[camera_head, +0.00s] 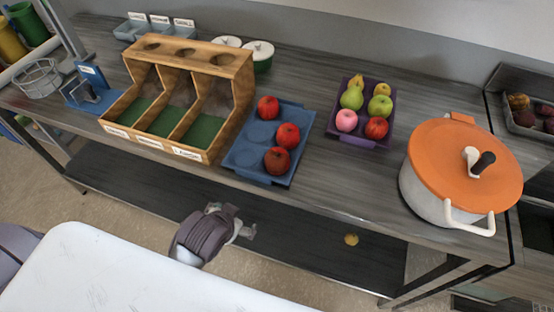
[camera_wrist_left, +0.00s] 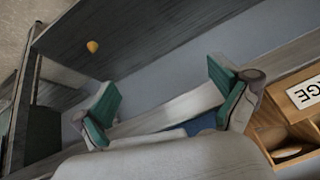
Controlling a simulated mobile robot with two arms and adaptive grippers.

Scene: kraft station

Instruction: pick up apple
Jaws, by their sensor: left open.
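Red apples sit on a blue tray (camera_head: 256,159) at the counter's front edge: one at the back (camera_head: 268,107), one in the middle (camera_head: 288,135) and a darker one in front (camera_head: 277,160). A purple tray (camera_head: 358,141) to its right holds a pink apple (camera_head: 346,120), a red apple (camera_head: 376,128), a green apple (camera_head: 380,107) and pears (camera_head: 352,97). My left gripper (camera_head: 245,224) is in front of the counter, apart from the apples. In the left wrist view its fingers (camera_wrist_left: 165,103) are spread and empty. My right gripper is not in view.
A wooden divided box (camera_head: 215,143) stands left of the blue tray. A white pot with an orange lid (camera_head: 462,165) stands at the right. A small yellow object (camera_head: 351,239) lies below, near the lower shelf (camera_head: 300,232).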

